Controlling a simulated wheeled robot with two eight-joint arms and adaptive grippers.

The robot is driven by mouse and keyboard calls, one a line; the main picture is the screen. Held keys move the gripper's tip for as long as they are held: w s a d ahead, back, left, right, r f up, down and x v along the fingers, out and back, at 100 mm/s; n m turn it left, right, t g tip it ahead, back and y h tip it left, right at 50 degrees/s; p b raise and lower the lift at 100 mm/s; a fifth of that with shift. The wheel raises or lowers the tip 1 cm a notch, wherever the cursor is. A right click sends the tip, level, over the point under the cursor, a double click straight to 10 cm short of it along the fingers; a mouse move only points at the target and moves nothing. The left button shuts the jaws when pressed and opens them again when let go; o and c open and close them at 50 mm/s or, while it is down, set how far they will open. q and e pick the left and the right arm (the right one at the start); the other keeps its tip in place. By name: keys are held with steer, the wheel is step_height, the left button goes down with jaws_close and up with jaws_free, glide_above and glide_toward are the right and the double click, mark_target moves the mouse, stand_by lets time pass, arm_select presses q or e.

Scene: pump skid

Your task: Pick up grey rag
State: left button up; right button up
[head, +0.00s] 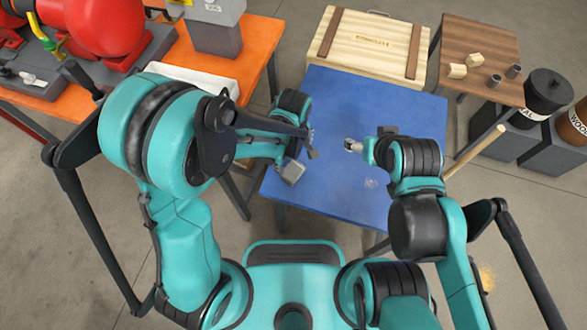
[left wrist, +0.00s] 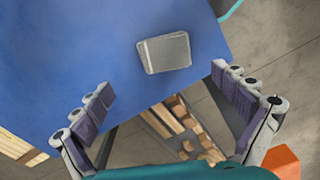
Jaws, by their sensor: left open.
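The grey rag (head: 292,171) looks like a flat folded square on the blue table (head: 330,195), near its left front edge. It also shows whole in the left wrist view (left wrist: 165,52), lying flat on the blue surface. My left gripper (head: 309,145) is above the table close to the rag. In the left wrist view its two fingers (left wrist: 168,102) are spread wide with nothing between them, and the rag lies beyond the fingertips, apart from them. My right gripper (head: 353,146) is over the middle of the blue table, away from the rag; its jaws are too small to read.
A wooden crate (head: 370,45) stands behind the blue table. A brown table (head: 480,40) with small blocks and cylinders is at back right, near dark bins (head: 545,95). An orange bench (head: 258,40) stands left.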

mark_target(293, 169)
arm_select(q)
steer(key=f+b, duration=0.1)
steer(key=f, duration=0.1)
steer(key=f+b, duration=0.1)
steer(key=f, duration=0.1)
steer(key=f+b, duration=0.1)
steer(key=f, duration=0.2)
steer(key=shift+s+b, duration=0.3)
steer(key=shift+s, duration=0.1)
steer(key=shift+r, duration=0.1)
steer(key=c, duration=1.2)
